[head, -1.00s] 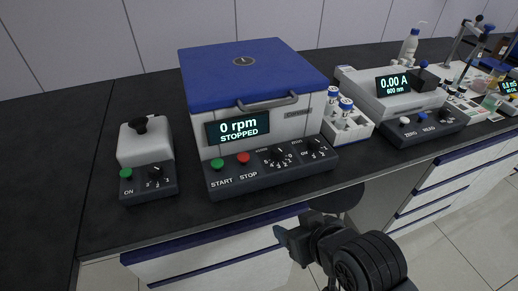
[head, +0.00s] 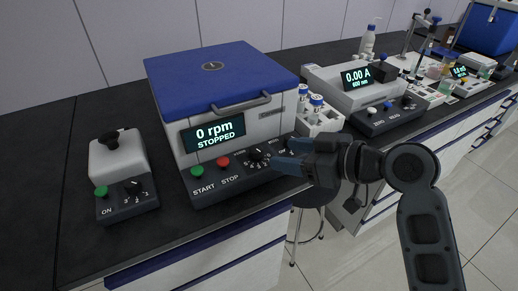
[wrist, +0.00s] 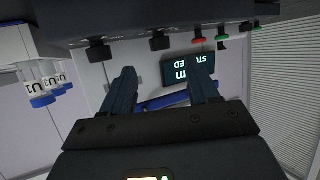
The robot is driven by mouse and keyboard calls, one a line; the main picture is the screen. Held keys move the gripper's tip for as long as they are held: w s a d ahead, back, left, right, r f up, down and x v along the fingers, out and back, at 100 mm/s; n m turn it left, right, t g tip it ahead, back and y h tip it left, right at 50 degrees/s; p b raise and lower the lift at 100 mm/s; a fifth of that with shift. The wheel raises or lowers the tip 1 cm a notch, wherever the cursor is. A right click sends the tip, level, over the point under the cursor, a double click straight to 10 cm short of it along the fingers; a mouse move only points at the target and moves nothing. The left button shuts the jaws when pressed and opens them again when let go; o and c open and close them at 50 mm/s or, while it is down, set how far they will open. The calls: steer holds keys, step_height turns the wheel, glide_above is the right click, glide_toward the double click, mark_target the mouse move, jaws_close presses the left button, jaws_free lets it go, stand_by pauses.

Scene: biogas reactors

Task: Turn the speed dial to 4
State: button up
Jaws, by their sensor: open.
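The blue-lidded centrifuge (head: 225,80) stands on the dark bench, its screen (head: 214,133) reading 0 rpm STOPPED. Its front panel carries a green START button, a red STOP button (head: 223,161) and a black dial (head: 257,155) ringed by numbers; its exact setting is too small to read. A second black dial is mostly hidden by my gripper in the head view. Both knobs show upside down in the wrist view, one (wrist: 160,42) ahead of the fingers, the other (wrist: 99,52) to the left. My gripper (head: 285,155) is open and empty, close to the panel's right part.
A small mixer (head: 118,160) with a green ON button and its own numbered dial (head: 134,188) stands at left. A tube rack (head: 318,118) and a photometer (head: 355,90) reading 0.00 A stand at right. A stool (head: 310,205) is below the bench edge.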

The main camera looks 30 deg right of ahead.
mark_target(258, 150)
steer(key=x, duration=0.7)
steer(key=shift+w+a+p, duration=0.25)
steer(key=shift+w+p, duration=0.05)
steer(key=shift+w, duration=0.1)
steer(key=c, duration=1)
